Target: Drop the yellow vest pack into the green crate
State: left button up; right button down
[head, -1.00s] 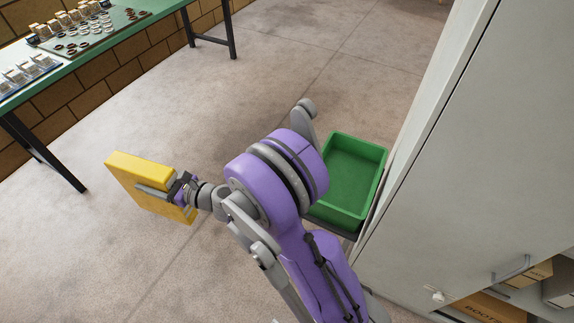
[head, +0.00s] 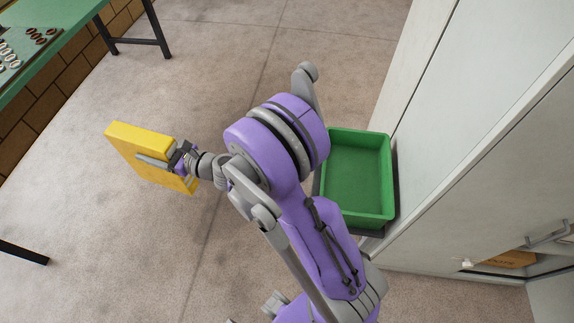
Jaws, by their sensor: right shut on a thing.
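The yellow vest pack (head: 143,142) is a flat yellow box at the left of the head view, held up above the floor. My right gripper (head: 160,163) is shut on it, with one finger lying along its near face. The green crate (head: 361,217) is an open, empty-looking tray on a dark support beside the grey cabinet, right of centre. The pack is well to the left of the crate, and my purple right arm stands between them, covering part of the crate's left side. My left gripper is not in view.
A tall grey cabinet (head: 465,130) stands close along the crate's right side, with a box (head: 510,259) low inside it. A green-topped table (head: 55,45) with game pieces is at the upper left. Bare concrete floor (head: 230,60) lies between.

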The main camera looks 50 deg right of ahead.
aim_at(356, 184)
jog(key=i+l+z, duration=0.1)
jog(key=i+z, duration=0.45)
jog(key=z, duration=0.25)
jog(key=i+j+z, duration=0.1)
jog(key=i+z, duration=0.45)
jog(key=z, duration=0.25)
jog(key=i+z, duration=0.25)
jog(key=z, duration=0.15)
jog(key=i+z, duration=0.2)
jog(key=z, duration=0.25)
jog(key=k+l+z, duration=0.1)
jog(key=z, duration=0.85)
